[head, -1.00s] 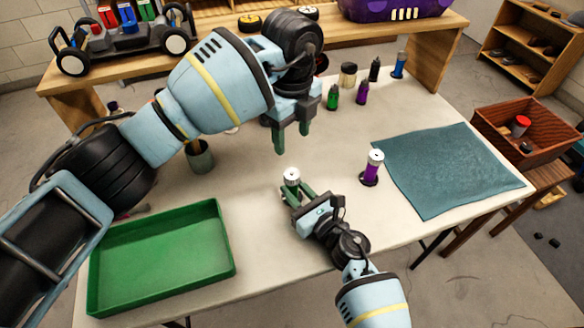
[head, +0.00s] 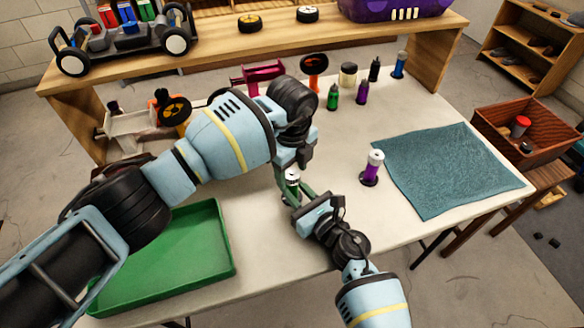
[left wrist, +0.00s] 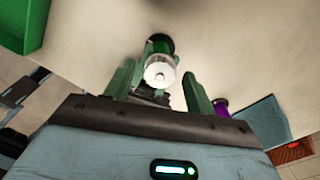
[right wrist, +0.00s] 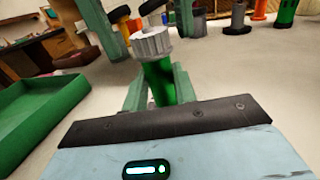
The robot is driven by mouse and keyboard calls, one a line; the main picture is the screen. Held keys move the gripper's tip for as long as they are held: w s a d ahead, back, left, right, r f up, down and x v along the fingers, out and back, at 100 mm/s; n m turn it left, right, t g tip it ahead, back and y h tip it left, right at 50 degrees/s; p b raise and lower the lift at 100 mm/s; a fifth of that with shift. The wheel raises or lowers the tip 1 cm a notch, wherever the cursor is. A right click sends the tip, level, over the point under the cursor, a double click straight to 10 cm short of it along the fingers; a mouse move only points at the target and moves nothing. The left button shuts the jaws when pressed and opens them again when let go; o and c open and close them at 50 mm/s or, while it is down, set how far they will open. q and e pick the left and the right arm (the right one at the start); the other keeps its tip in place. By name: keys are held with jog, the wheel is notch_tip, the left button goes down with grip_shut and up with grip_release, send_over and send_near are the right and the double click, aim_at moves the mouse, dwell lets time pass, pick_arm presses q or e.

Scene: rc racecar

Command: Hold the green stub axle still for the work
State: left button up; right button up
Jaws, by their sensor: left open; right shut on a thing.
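The green stub axle (right wrist: 160,82) stands upright with a pale ribbed nut (right wrist: 151,42) on top. My right gripper (head: 298,194) is shut on its green body, low over the table. My left gripper (head: 288,172) is open above it. In the left wrist view, the nut (left wrist: 160,71) lies between the left fingers, with room on both sides. In the head view, the left fingers partly hide the axle. A purple stub axle (head: 371,170) with a pale top stands apart to the right.
A green tray (head: 224,236) lies at the table's front left and a teal mat (head: 450,170) at the right. Small bottles (head: 362,92) stand at the back. A magenta part (head: 262,72) and an orange part (head: 314,64) stand behind my left arm.

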pick_arm(q)
jog(key=c, duration=1)
jog(key=shift+m, duration=0.3)
jog(key=m, duration=1.3)
jog(key=shift+m, duration=0.4)
